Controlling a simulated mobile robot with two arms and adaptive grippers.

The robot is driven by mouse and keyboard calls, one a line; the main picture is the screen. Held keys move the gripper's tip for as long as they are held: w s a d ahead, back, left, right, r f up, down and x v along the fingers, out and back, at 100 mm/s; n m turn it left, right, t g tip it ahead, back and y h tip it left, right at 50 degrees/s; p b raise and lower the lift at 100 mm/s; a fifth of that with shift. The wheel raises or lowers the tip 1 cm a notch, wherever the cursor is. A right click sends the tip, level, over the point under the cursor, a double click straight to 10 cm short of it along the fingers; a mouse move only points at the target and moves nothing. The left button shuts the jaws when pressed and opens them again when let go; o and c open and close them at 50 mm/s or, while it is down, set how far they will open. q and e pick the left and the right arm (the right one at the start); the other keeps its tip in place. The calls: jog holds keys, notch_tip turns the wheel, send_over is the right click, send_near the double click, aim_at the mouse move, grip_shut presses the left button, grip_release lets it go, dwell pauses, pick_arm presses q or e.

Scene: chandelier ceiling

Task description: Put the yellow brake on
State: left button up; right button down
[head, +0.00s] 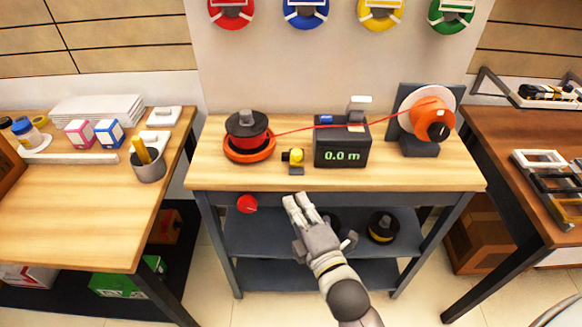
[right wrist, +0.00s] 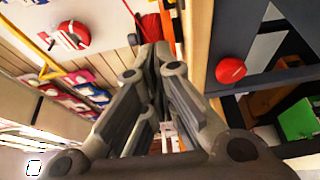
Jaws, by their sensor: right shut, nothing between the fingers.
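The yellow brake (head: 293,156) is a small yellow knob on a dark base. It stands on the middle bench, between the red wire spool (head: 246,128) on its orange turntable and the dark meter box (head: 342,150) reading 0.0 m. My right gripper (head: 297,198) is in front of the bench's front edge, below the brake in the picture and apart from it. Its fingers are together and empty. In the right wrist view the closed fingers (right wrist: 162,58) point toward the bench edge; I cannot make out the brake there. My left gripper is not in view.
A red wire runs from the spool past the meter to the orange reel (head: 432,118). A red round button (head: 247,204) sits under the bench's front edge, left of my right gripper. Side tables (head: 70,220) flank the bench. Colored coils hang on the wall.

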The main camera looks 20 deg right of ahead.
jog(key=p, duration=0.1)
send_near(291, 163)
jog(key=w+a+r, duration=0.2)
jog(key=w+a, duration=0.1)
jog(key=a, duration=0.1)
jog(key=w+d, duration=0.1)
jog(key=w, duration=0.1)
jog(key=shift+w+d+r, duration=0.1)
jog(key=shift+w+d, duration=0.25)
jog(key=shift+w, duration=0.05)
jog(key=shift+w+d+p, duration=0.15)
jog(key=shift+p, duration=0.15)
jog(key=shift+w+d+b, duration=0.15)
jog(key=shift+w+d, duration=0.15)
jog(key=shift+w, duration=0.65)
jog(key=shift+w+d+b, duration=0.15)
jog(key=shift+w+d, duration=0.1)
jog(key=shift+w, duration=0.75)
